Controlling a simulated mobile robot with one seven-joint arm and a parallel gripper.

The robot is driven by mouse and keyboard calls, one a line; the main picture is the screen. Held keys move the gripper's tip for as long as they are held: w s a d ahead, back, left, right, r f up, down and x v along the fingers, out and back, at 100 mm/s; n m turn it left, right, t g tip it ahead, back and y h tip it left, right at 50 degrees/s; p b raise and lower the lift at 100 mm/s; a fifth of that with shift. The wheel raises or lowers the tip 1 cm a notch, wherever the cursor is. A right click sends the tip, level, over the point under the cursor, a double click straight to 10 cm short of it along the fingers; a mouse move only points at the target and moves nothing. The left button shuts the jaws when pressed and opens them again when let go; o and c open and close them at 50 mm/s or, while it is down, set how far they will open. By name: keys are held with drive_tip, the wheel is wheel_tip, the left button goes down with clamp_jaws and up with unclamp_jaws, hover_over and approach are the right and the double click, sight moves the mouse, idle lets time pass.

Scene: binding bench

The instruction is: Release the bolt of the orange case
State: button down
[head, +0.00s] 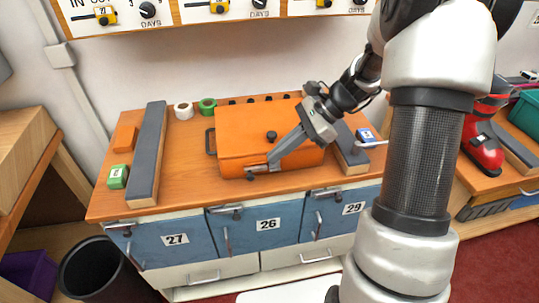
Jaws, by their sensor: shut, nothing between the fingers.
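The orange case (240,135) lies closed on the wooden bench top. It has a dark round knob (271,135) on its lid and a dark handle on its left side. A grey metal bolt (258,169) is on its front face, near the front edge of the lid. My gripper (273,164) reaches down from the upper right, over the case's front. Its fingertips are shut at the bolt's right end. I cannot tell whether they touch it, and they hide part of it.
A long grey-topped block (148,150) stands left of the case, and another (348,150) stands right. Green and white tape rolls (184,110) sit behind. Blue doors (255,228) fill the bench front.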

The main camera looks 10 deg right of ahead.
drive_tip(key=p+v, duration=0.1)
drive_tip(key=v, duration=0.6)
drive_tip(key=shift+d+r, duration=0.25)
drive_tip(key=shift+r, duration=0.1)
